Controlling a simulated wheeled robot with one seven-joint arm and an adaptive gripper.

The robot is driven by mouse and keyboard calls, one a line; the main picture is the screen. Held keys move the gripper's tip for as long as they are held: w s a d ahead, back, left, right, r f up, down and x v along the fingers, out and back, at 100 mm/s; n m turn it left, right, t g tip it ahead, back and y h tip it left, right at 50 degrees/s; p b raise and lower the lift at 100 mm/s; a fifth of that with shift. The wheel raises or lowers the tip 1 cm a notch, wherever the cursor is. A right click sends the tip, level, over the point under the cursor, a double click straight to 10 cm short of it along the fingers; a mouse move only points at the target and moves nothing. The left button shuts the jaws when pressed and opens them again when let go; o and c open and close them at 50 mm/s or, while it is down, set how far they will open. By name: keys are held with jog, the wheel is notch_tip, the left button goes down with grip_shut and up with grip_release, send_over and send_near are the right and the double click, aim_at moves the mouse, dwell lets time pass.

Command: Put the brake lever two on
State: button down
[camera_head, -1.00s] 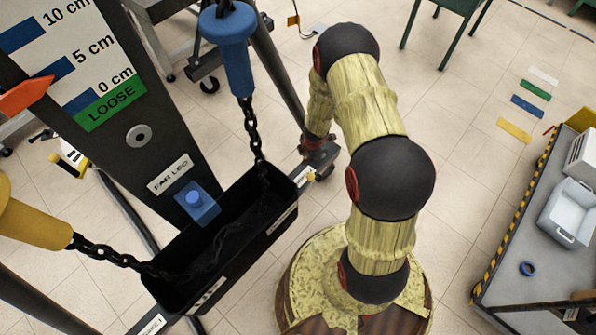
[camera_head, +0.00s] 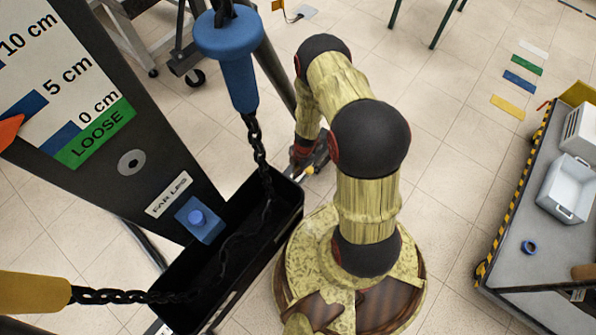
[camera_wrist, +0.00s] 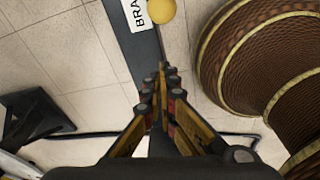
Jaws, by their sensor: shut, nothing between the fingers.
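A round yellow knob (camera_wrist: 161,11) shows at the top edge of the wrist view, on a dark bar (camera_wrist: 143,45). Beside it is a white label (camera_wrist: 136,12) reading "BRA", cut off by the frame, so its number cannot be read. My gripper (camera_wrist: 162,72) is shut and empty, its fingertips over the bar, below the knob in the picture and apart from it. In the head view my gripper (camera_head: 320,158) is partly hidden behind my arm, next to the upper right end of the black bin.
The black chain bin (camera_head: 291,206) is close beside my arm. A blue hoist grip (camera_head: 232,70) and a yellow one (camera_head: 33,292) hang on chains. A dark scale board (camera_head: 120,130) reads "LOOSE". A grey bench (camera_head: 515,275) stands right, with open floor between.

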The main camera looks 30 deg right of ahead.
notch_tip(320, 180, down, 7)
jog(key=a+b, duration=0.1)
jog(key=b, duration=0.2)
jog(key=d, duration=0.2)
jog(key=d+r+b, duration=0.1)
jog(key=d, duration=0.1)
jog(key=shift+w, duration=0.3)
